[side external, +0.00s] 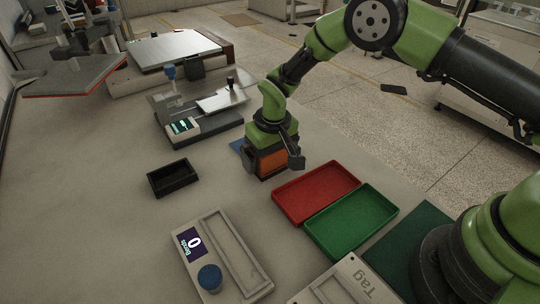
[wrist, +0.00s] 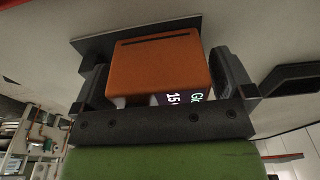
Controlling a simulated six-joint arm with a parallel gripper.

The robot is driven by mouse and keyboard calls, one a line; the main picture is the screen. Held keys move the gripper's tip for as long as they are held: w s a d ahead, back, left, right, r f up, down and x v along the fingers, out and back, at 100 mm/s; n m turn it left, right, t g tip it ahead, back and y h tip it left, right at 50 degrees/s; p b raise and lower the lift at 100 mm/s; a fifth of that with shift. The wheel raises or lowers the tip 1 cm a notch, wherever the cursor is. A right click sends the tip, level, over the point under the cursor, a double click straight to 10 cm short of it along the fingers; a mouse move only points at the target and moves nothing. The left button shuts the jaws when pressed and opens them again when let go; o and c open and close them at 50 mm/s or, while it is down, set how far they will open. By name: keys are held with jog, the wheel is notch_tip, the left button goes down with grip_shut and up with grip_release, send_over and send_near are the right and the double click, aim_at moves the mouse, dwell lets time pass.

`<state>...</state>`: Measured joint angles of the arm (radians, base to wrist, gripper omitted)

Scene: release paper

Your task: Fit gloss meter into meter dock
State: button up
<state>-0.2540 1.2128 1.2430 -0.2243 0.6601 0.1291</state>
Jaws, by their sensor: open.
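The gloss meter is an orange block (side external: 270,163) with a small lit display, partly legible in the wrist view (wrist: 160,68). It stands on the table below my gripper (side external: 272,158). In the wrist view my gripper (wrist: 160,85) is open, with one finger on each side of the meter; a gap shows beside at least the right finger. A small black open-topped box (side external: 171,179), which looks like the meter dock, sits on the table left of the meter. A dark box edge also shows at the right of the wrist view (wrist: 288,80).
A blue-dark pad (side external: 237,146) shows by the meter. Red (side external: 315,192) and green (side external: 350,222) trays lie to its right. A grey device with a screen and blue knob (side external: 222,255) is in front. A bench instrument (side external: 200,115) stands behind. Table between box and devices is clear.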

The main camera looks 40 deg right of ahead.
jog(key=c, duration=1.1)
jog(key=shift+r, duration=0.55)
notch_tip(320, 180, up, 8)
jog(key=shift+f, duration=0.1)
jog(key=shift+s+d+r, duration=0.25)
jog(key=shift+d+r, duration=0.15)
jog(key=shift+r, duration=0.2)
jog(key=shift+s+d+r, duration=0.2)
jog(key=shift+d+r, duration=0.15)
jog(key=shift+r, duration=0.25)
jog(key=s+d+r, duration=0.6)
jog(key=s+d, duration=0.3)
jog(key=s, duration=0.3)
jog(key=w+d+f, duration=0.1)
jog(key=w+f, duration=0.2)
jog(key=f, duration=0.1)
jog(key=w+d+f, duration=0.1)
jog(key=w+f, duration=0.2)
jog(key=f, duration=0.1)
jog(key=w+d+f, duration=0.1)
jog(key=w+f, duration=0.2)
jog(key=f, duration=0.2)
jog(key=shift+w, duration=0.1)
jog(key=shift+f, duration=2.15)
